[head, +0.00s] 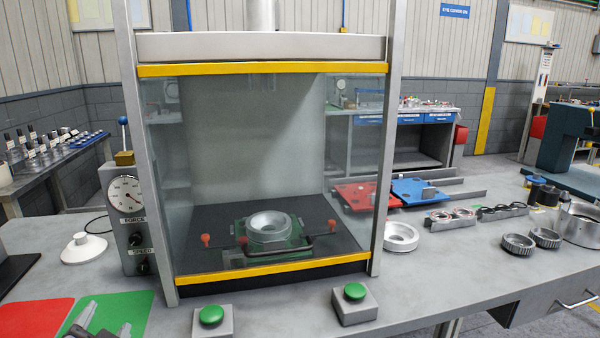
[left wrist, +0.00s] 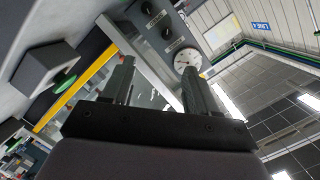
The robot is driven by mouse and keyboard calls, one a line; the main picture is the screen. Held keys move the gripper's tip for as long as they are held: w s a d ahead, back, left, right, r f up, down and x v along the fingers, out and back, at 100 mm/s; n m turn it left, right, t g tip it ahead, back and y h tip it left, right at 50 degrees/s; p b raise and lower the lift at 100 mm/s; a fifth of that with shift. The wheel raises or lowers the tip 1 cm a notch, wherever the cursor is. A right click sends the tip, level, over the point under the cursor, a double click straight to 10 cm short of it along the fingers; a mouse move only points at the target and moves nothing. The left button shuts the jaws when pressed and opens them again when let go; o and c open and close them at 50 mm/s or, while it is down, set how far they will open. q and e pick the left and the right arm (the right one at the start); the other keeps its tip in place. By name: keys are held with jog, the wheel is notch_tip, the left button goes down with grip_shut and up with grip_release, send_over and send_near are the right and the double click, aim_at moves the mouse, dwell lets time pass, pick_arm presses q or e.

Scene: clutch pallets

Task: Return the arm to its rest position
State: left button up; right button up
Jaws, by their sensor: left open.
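My left gripper (head: 104,320) shows at the bottom left of the head view, in front of the press and over the red and green mats. Its two dark fingers are apart with nothing between them. In the left wrist view the open fingers (left wrist: 158,68) point towards the press frame and gauge panel, with no object held. My right gripper is in neither view.
A glass-fronted press (head: 262,69) with a green fixture (head: 268,250) inside stands mid-bench. Two green-button boxes (head: 211,318) (head: 356,304) sit before it. A gauge panel (head: 127,215) is left. Metal rings (head: 518,244) lie right. A red mat (head: 32,318) and green mat (head: 135,305) lie front left.

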pick_arm(q)
jog(key=s+d+f+n+g+h, duration=0.2)
jog(key=s+d+f+g+h, duration=0.15)
jog(key=s+f+g, duration=0.45)
jog(key=s+d+f+n+g+h, duration=0.2)
jog(key=s+d+f+g, duration=0.25)
jog(key=s+f, duration=0.75)
jog(key=w+d+f+t+h+b, duration=0.1)
jog(key=w+d+f+t+h, duration=0.1)
jog(key=f+t, duration=0.6)
jog(key=shift+w+d, duration=0.5)
jog(key=shift+w, duration=0.6)
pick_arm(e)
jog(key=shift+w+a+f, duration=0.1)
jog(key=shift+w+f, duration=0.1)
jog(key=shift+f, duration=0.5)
pick_arm(q)
jog(key=shift+c, duration=1.5)
